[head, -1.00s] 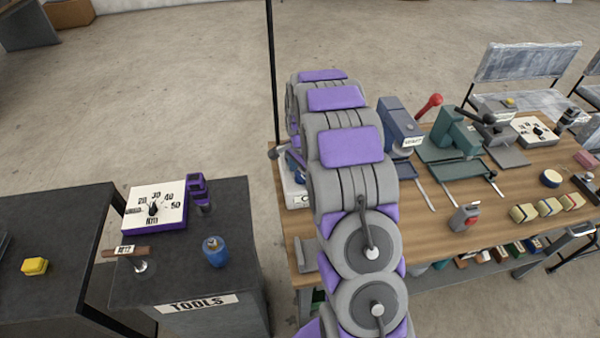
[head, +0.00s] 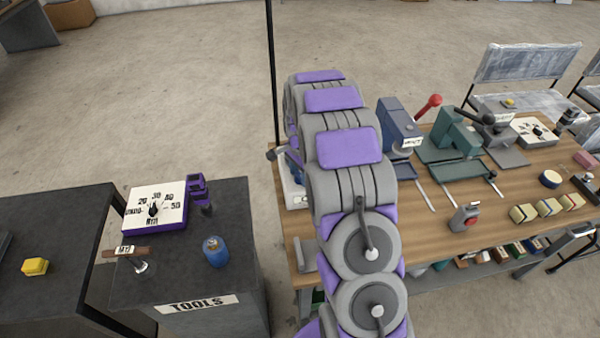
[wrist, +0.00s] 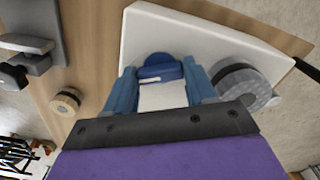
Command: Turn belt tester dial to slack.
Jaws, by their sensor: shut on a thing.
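In the wrist view my gripper (wrist: 161,88) has its two blue fingers shut on a blue dial (wrist: 158,72). A pale area shows between the fingers, just below the dial. The dial is in front of a white panel (wrist: 205,38), probably the belt tester. A round grey knob (wrist: 245,88) is to the right of the fingers. In the head view part of a white device (head: 293,190) shows at the left end of the wooden bench; my arm hides most of it and my gripper. I cannot read the dial's setting.
A thin black pole rises behind the bench.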

